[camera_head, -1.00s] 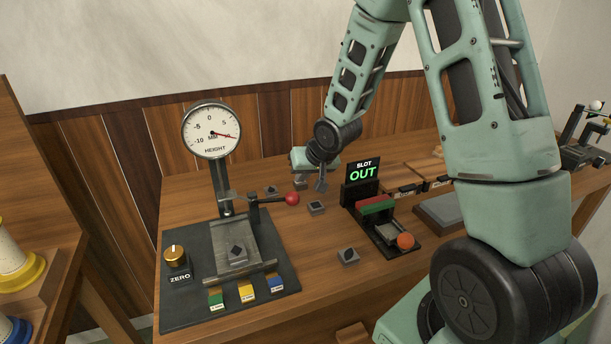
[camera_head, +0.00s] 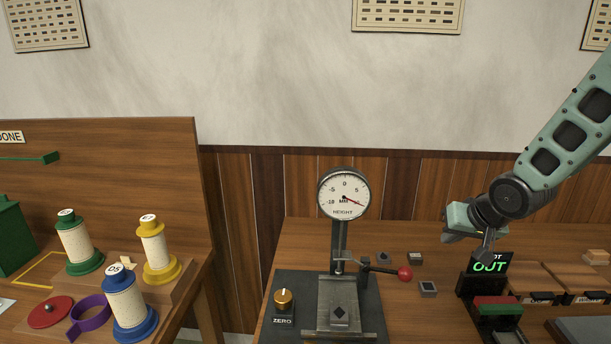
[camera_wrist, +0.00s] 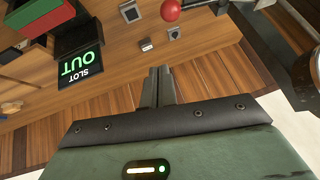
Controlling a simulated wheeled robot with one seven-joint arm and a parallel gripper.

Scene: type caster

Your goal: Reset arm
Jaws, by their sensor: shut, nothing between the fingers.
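My gripper (camera_head: 484,253) is shut and empty. In the head view it hangs above the back of the table, just at the upper left of the black sign reading OUT (camera_head: 490,264). In the wrist view its two fingers (camera_wrist: 159,85) lie together with nothing between them, pointing toward the tabletop. My arm comes in from the right edge of the head view, bent at the wrist joint. The sign also shows upside down in the wrist view (camera_wrist: 80,66).
A height gauge (camera_head: 343,195) with a red-knobbed lever (camera_head: 404,273) stands left of my gripper, a dark block (camera_head: 340,316) on its base. A red-green slot fixture (camera_head: 497,307) stands below the sign. Spools (camera_head: 128,305) are at far left.

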